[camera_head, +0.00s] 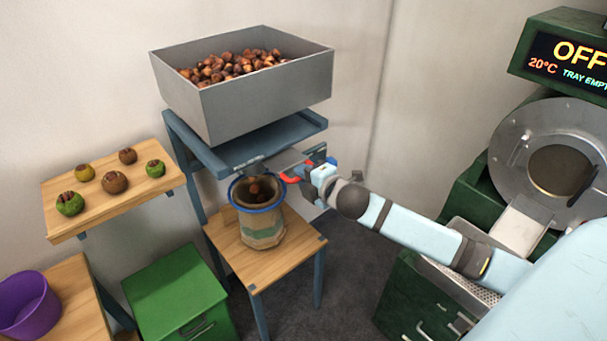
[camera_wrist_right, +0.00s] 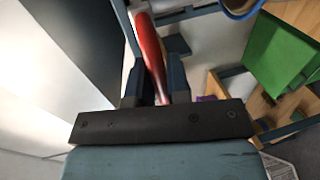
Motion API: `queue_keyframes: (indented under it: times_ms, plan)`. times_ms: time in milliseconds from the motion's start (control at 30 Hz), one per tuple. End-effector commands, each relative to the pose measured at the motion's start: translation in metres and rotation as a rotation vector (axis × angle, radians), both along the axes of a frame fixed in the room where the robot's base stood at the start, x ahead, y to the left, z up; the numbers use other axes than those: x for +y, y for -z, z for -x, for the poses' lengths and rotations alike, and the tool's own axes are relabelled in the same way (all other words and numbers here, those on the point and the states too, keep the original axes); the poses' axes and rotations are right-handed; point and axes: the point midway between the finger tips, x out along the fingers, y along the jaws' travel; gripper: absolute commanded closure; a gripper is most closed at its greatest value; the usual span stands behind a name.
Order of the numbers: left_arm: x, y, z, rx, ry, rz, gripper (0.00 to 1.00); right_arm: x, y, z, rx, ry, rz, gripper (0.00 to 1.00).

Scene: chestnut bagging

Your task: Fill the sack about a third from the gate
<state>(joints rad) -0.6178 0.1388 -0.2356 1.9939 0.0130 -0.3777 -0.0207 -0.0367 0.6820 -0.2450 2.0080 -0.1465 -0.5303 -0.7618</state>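The sack (camera_head: 262,228), tan with a green band and a blue rim, stands upright and open on a small wooden stand. Brown chestnuts show inside it, but their level is hard to judge. Above it, the grey hopper (camera_head: 270,92) holds a heap of chestnuts. A flat grey gate plate (camera_head: 280,163) sticks out under the hopper, over the sack's back rim. My right gripper (camera_head: 306,175) is at the gate's red handle (camera_head: 289,178). In the right wrist view the red handle (camera_wrist_right: 150,50) lies between the fingers, which appear closed on it. My left gripper is out of view.
A shelf (camera_head: 140,195) with several chestnut-like fruits is at left, above a purple bucket (camera_head: 28,305). A green cabinet (camera_head: 175,295) stands left of the stand. A green roaster (camera_head: 480,190) with a display reading OFF and TRAY EMPTY is at right.

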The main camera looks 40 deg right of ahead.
Motion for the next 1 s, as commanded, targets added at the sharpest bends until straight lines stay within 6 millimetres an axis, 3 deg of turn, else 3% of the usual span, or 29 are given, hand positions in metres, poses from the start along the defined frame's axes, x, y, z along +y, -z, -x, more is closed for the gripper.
queue_keyframes:
  times_ms: [33, 100, 467, 1000]
  plan:
    - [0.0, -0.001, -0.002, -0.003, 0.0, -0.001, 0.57, 0.0, 0.0, 0.0, 0.001, 0.0, 0.0, 0.72]
    - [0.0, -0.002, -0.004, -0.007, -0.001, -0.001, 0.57, 0.0, 0.001, 0.0, 0.001, 0.0, 0.0, 0.61]
    - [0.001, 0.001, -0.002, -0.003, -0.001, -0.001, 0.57, -0.001, 0.001, 0.006, 0.003, 0.0, 0.001, 0.61]
    - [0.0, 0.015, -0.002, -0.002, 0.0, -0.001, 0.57, -0.008, -0.02, 0.103, 0.003, 0.0, 0.0, 0.61]
